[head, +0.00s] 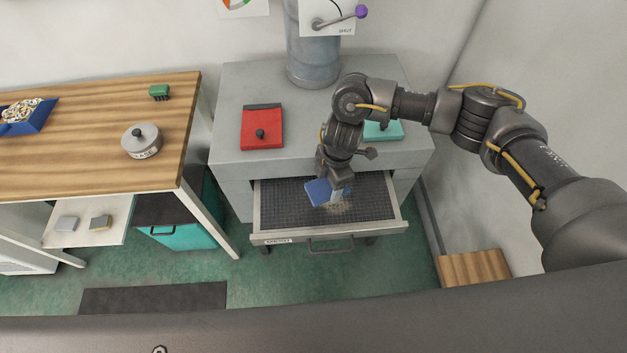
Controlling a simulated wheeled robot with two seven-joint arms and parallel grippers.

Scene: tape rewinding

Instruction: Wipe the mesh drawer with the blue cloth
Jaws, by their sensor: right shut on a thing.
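The mesh drawer (284,207) is pulled out from the grey cabinet, with a dark mesh floor and a light metal rim. A pale, dusty patch (340,210) shows on the mesh near the middle right. My right gripper (333,190) is over the drawer, pointing down, and is shut on the blue cloth (317,192). The cloth is low over the mesh beside the pale patch; I cannot tell whether it touches. The gripper and arm hide part of the drawer's back. My left gripper is not in view.
The grey cabinet (232,110) carries a red lidded box (262,130), a teal one (383,131) partly behind my arm, and a metal pipe (313,50). At left, a wooden table (80,150) holds a grey round container (141,141), a green brush (158,92) and a blue tray (38,122).

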